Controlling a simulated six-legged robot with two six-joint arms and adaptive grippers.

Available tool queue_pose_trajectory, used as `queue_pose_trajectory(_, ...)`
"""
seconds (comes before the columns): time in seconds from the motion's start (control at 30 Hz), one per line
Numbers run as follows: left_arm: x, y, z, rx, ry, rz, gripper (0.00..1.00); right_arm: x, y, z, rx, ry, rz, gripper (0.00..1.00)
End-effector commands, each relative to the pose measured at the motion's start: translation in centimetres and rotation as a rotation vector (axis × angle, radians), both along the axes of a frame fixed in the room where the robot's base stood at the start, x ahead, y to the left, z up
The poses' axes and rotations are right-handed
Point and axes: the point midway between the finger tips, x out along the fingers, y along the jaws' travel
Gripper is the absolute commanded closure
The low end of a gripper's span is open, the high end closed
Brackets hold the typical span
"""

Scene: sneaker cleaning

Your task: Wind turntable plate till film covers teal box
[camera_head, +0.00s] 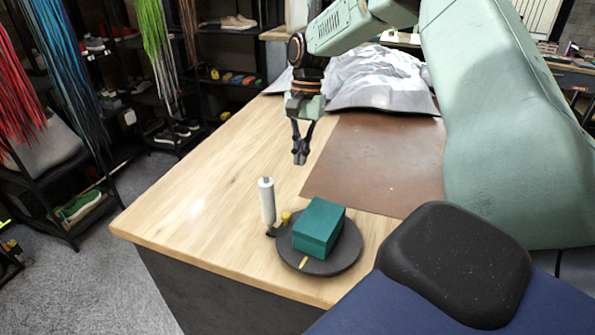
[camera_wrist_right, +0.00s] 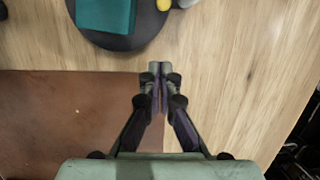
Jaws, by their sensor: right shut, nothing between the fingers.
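A teal box (camera_head: 318,228) sits on a round dark turntable plate (camera_head: 345,254) near the table's front edge. A white film roll (camera_head: 267,201) stands upright at the plate's left, with a yellow knob (camera_head: 286,217) between roll and box. No film shows on the visible faces of the box. My right gripper (camera_head: 300,158) is shut and empty above the table, behind the plate and apart from it. In the right wrist view the shut fingers (camera_wrist_right: 154,70) point toward the plate (camera_wrist_right: 125,40), with part of the teal box (camera_wrist_right: 105,14) at the top edge. My left gripper is out of view.
A brown mat (camera_head: 375,165) covers the table's right middle. A crumpled grey sheet (camera_head: 385,80) lies at the back. The wooden table (camera_head: 190,200) is bare left of the film roll. Shelves with shoes (camera_head: 80,205) stand to the left.

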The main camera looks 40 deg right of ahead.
Motion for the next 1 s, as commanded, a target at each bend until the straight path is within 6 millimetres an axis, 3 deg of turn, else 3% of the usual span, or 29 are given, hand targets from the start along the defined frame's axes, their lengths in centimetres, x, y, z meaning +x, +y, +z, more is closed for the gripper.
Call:
queue_pose_trajectory(0.47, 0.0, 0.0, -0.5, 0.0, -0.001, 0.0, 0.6, -1.0, 1.8, -8.9, 0.0, 0.006, 0.001, 1.0)
queue_pose_trajectory(0.7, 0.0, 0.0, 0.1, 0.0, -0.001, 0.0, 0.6, -2.2, 4.3, -8.6, 0.001, 0.001, 0.002, 1.0)
queue_pose_trajectory(1.0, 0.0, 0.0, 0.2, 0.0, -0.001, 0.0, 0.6, -2.7, 5.2, -8.7, -0.001, -0.001, 0.001, 1.0)
